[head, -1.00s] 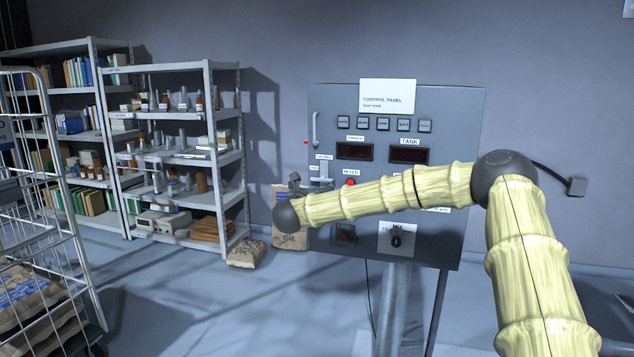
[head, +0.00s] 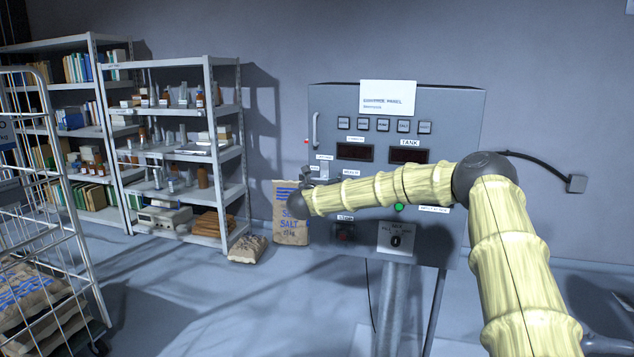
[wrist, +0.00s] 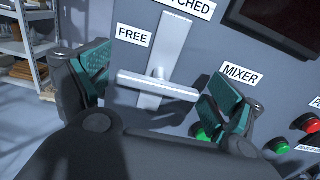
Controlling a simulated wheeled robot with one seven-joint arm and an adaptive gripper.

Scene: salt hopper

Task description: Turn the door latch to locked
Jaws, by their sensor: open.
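The latch (wrist: 158,86) is a pale grey crossbar on an upright plate, next to a FREE label (wrist: 133,34) and a partly cut-off label ending in "TCHED" (wrist: 190,5). Its bar lies nearly level in the wrist view, tilted slightly down to the right. My gripper (wrist: 160,78) is open, with one teal-padded finger on each side of the bar. I cannot tell whether either finger touches it. In the head view the latch plate (head: 323,168) shows small beside my gripper (head: 309,178), at the left side of the control panel (head: 460,150).
A MIXER label (wrist: 240,74) and green (wrist: 197,131) and red (wrist: 305,122) buttons sit right of the latch. A door handle (head: 315,130) is above it. A salt sack (head: 290,225), shelves (head: 225,130) and a wire cart (head: 85,250) stand to the left.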

